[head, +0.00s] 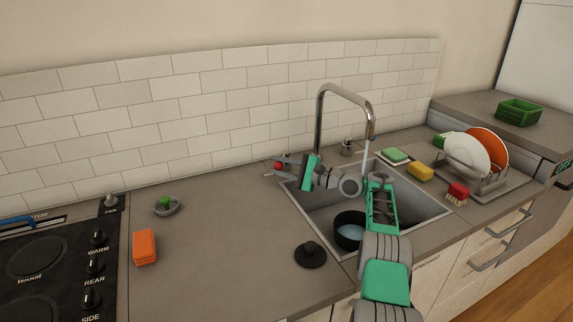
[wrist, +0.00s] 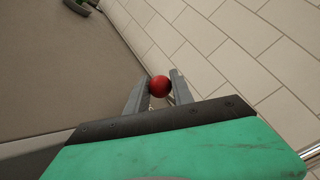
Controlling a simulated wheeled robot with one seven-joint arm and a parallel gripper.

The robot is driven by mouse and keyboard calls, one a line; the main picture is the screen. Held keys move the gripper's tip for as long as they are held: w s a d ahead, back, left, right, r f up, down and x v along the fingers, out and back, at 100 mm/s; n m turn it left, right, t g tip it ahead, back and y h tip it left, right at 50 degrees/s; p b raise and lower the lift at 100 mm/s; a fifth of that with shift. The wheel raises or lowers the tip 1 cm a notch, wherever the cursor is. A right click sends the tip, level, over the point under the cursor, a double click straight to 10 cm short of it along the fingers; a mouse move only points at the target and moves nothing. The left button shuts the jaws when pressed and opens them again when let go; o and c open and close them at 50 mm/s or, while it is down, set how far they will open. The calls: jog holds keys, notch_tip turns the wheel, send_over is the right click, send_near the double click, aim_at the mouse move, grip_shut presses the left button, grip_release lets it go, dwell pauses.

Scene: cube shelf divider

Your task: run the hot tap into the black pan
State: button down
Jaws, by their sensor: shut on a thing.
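My gripper (head: 285,164) is at the back left of the sink, shut on a red ball-shaped tap knob (head: 278,167). The wrist view shows the red knob (wrist: 160,86) between both fingertips. A chrome tap (head: 320,112) arches over the sink. A pale stream (head: 367,147) hangs below its spout; its lower end is hidden behind my arm. The black pan (head: 338,238) stands in the sink, partly hidden by my arm, with pale blue water (head: 351,232) inside. A label beside the knob is mostly covered.
A black lid-like disc (head: 310,255) lies left of the sink front. An orange sponge (head: 145,247) and a stove (head: 50,268) are further left. A dish rack with plates (head: 467,152), a yellow sponge (head: 420,172) and a red brush (head: 457,191) are right.

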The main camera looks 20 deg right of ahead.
dwell(0.7)
jog(key=c, duration=1.3)
grip_release()
jog(key=shift+a, duration=0.15)
jog(key=shift+o, duration=1)
